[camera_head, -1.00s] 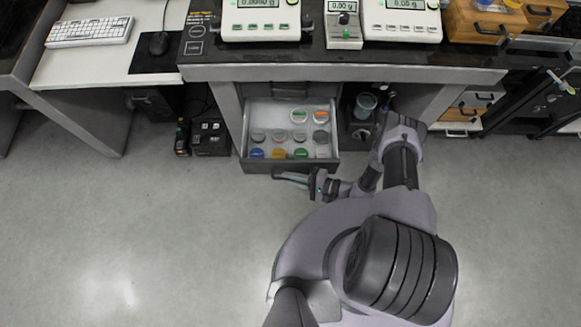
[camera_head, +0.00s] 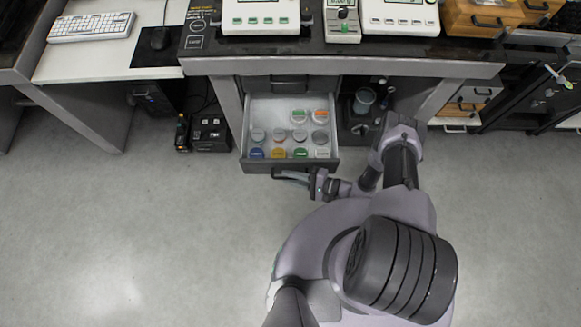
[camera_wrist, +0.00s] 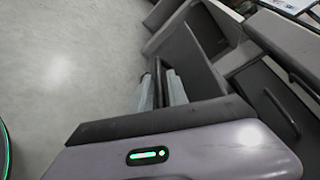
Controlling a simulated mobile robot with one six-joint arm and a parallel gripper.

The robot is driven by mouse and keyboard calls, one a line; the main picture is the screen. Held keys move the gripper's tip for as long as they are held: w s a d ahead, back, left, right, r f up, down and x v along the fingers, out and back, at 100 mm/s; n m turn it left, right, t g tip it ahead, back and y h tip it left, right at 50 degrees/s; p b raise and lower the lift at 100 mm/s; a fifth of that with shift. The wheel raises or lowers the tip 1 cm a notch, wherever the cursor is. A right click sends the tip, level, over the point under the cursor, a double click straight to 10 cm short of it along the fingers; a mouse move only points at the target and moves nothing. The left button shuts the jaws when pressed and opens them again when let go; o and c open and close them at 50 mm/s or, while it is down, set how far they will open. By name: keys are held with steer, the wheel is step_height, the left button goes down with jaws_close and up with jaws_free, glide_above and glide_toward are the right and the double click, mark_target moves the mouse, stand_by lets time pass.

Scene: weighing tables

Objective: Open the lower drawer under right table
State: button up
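The lower drawer (camera_head: 243,150) under the table with the scales (camera_head: 340,69) stands open. Several round lidded jars lie in its white interior. In the head view my gripper (camera_head: 288,177) is at the drawer's front, near the floor side. In the wrist view my gripper (camera_wrist: 160,90) has its two pale fingers on either side of a dark bar handle (camera_wrist: 158,76) and is shut on it. The drawer's front panel (camera_wrist: 195,62) is just beyond. A closed drawer (camera_head: 290,84) sits above and behind the open one.
A dark power box (camera_head: 210,134) stands on the floor left of the table's leg. An open bay right of the drawer holds a grey cup (camera_head: 364,100). Wooden drawer boxes (camera_head: 482,20) stand on the tabletop at right. The floor in front is clear at left.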

steer(key=p+v, duration=0.3)
steer(key=v, duration=1.4)
steer(key=shift+d, duration=0.15)
steer(key=shift+s+f, duration=0.1)
steer(key=shift+s, duration=0.05)
